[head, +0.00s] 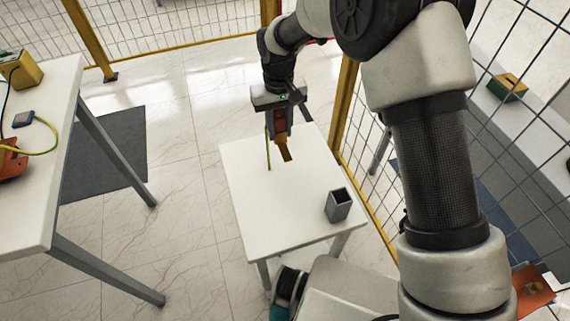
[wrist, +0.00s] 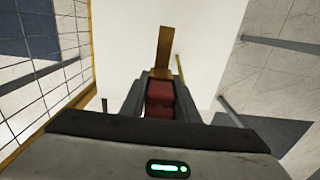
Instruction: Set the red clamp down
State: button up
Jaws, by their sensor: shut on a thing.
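My gripper (head: 279,118) is above the small white table (head: 246,190), pointing down. It is shut on the red clamp (head: 280,119), whose red body shows between the fingers. A flat brass-coloured piece (head: 285,149) extends from the clamp's lower end. In the wrist view, the red body (wrist: 160,97) sits between the fingers of my gripper (wrist: 160,88), with the brass piece (wrist: 164,48) beyond it against the white tabletop (wrist: 215,50). The clamp appears above the tabletop; the exact gap is hard to tell.
A grey open-topped holder (head: 339,205) stands near the small table's right front corner. A thin yellow-green rod or cable (head: 267,150) shows beside the clamp. The tabletop's front left is clear. Another table (head: 62,100) with parts stands left; yellow-framed mesh fencing (head: 345,95) runs behind and right.

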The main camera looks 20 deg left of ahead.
jog(key=shift+a+f, duration=0.2)
jog(key=shift+f, duration=0.2)
notch_tip(320, 180, down, 9)
jog(key=shift+f+b, duration=0.1)
jog(key=shift+b, duration=0.6)
jog(key=shift+f, duration=0.1)
jog(key=o, duration=1)
jog(key=shift+o, duration=0.2)
notch_tip(320, 180, up, 12)
jog(key=shift+r+p, duration=0.15)
jog(key=shift+p, duration=0.65)
